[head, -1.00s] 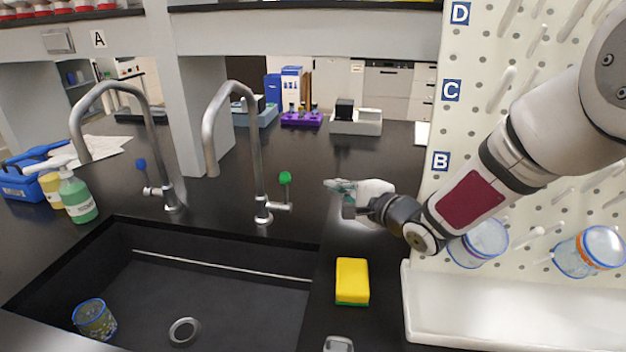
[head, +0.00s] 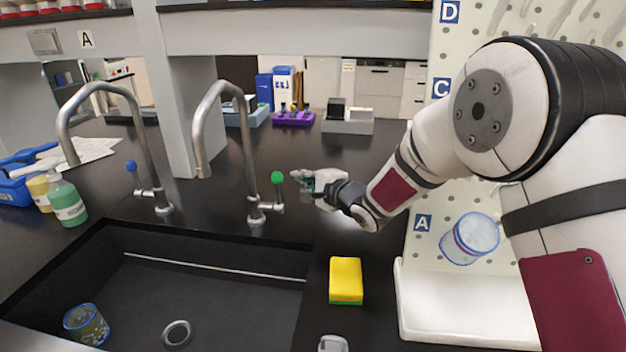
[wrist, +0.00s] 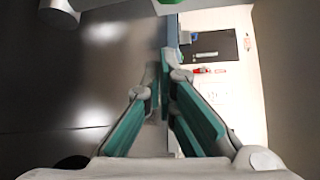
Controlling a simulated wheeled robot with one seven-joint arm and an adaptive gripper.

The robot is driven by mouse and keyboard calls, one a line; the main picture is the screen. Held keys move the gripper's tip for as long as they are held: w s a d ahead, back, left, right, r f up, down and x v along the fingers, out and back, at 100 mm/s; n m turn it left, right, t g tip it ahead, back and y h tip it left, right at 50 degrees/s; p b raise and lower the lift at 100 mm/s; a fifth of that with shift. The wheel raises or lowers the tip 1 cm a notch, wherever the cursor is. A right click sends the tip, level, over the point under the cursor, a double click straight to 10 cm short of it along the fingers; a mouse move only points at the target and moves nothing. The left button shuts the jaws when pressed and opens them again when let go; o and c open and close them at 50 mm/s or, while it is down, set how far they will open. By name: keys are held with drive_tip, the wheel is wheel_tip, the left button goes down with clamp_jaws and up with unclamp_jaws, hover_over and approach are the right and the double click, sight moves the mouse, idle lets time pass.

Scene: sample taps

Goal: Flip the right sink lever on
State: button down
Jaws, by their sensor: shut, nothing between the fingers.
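The right sink tap (head: 247,150) is a tall grey gooseneck behind the sink. Its lever with a green knob (head: 277,178) sticks up from the right side of the tap base. My gripper (head: 296,175) is shut and empty, with its fingertips just right of the green knob in the head view. I cannot tell whether they touch it. In the wrist view the green-padded fingers (wrist: 163,75) come together, and a bit of green, likely the knob (wrist: 200,2), shows at the top edge. The left tap (head: 140,140) has a blue-knobbed lever (head: 131,167).
The dark sink (head: 110,270) holds a blue-rimmed beaker (head: 86,324). A yellow sponge (head: 346,279) lies right of the sink, beside a white tray (head: 470,325). A pegboard (head: 418,248) stands at the right.

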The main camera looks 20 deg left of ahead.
sight(278, 193)
drive_tip(key=s, duration=0.2)
drive_tip(key=s+r, duration=0.1)
drive_tip(key=shift+s+a+p, duration=0.1)
drive_tip(key=shift+a+p, duration=0.2)
drive_tip(key=shift+b, duration=0.4)
drive_tip(key=shift+s+t+b, duration=0.2)
drive_tip(key=shift+t+b, duration=0.1)
drive_tip(key=shift+b, duration=0.05)
